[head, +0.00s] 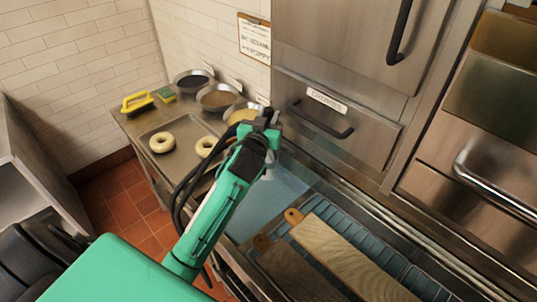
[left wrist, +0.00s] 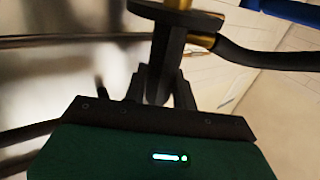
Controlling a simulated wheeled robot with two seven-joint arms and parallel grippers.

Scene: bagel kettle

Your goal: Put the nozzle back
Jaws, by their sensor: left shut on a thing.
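My left gripper (head: 264,124) reaches over the far edge of the counter, in front of the steel cabinet, in the head view. In the left wrist view, the left gripper (left wrist: 160,88) is shut on the nozzle (left wrist: 168,58), a dark upright part between its fingers. A dark round plate and brass-coloured fittings show at the nozzle's top. A black hose (left wrist: 265,57) runs off to the right. In the head view the nozzle is mostly hidden by the gripper and cannot be told apart from it. My right gripper is not in view.
Bagels (head: 162,142) lie on a metal tray at the left, with topping bowls (head: 217,98) behind. A yellow brush (head: 137,102) and a sponge (head: 166,95) are at the far left. A water basin (head: 285,180) and wooden boards (head: 345,255) on a rack lie to the right.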

